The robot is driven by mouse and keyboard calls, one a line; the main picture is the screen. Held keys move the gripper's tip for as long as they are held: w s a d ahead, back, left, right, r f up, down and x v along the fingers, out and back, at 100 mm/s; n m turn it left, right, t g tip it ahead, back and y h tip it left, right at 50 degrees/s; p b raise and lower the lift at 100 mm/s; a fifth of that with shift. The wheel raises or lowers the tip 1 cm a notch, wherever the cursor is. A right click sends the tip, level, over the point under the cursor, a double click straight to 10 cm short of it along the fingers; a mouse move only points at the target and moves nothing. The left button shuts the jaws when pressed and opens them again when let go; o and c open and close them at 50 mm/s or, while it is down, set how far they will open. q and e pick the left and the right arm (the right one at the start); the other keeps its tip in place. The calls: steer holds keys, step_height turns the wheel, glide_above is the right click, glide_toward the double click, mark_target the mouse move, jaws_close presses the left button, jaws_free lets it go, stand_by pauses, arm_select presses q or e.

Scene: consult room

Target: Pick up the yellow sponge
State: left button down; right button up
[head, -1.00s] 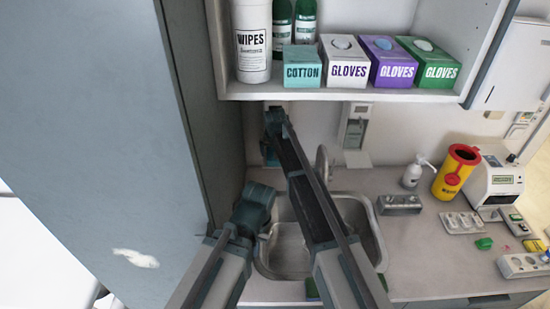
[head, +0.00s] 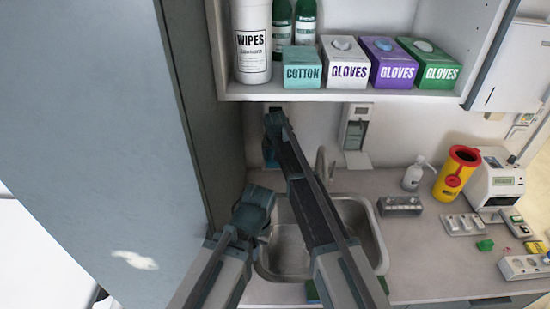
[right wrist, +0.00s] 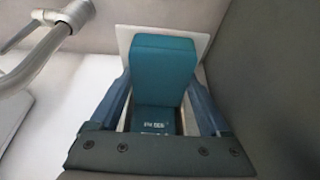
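I cannot pick out the yellow sponge for sure. A small yellow item (head: 519,230) lies at the far right of the counter in the head view, too small to identify. My right arm reaches up across the sink toward the wall, and its gripper is not clear in the head view. In the right wrist view the right gripper's (right wrist: 163,100) blue fingers stand apart, with a teal block between them. I cannot tell what the block belongs to; it does not look gripped. My left arm ends at a teal joint over the sink's left side, and its gripper is hidden.
The sink (head: 372,235) lies beneath my arms, with a faucet (head: 320,165) behind it. A green item (head: 312,290) is partly hidden at its front edge. A shelf (head: 330,95) with boxes hangs above. A tall cabinet (head: 100,130) blocks the left. A yellow-red bin (head: 455,172) stands right.

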steer(key=c, duration=0.5)
steer(key=shift+r, duration=0.15)
step_height(320, 180, up, 4)
steer(key=p, duration=0.4)
steer(key=shift+s+r+p, duration=0.15)
steer(key=shift+r+p, duration=0.05)
steer(key=shift+p, duration=0.15)
steer(key=s, duration=1.5)
steer(key=shift+s+r+p, duration=0.4)
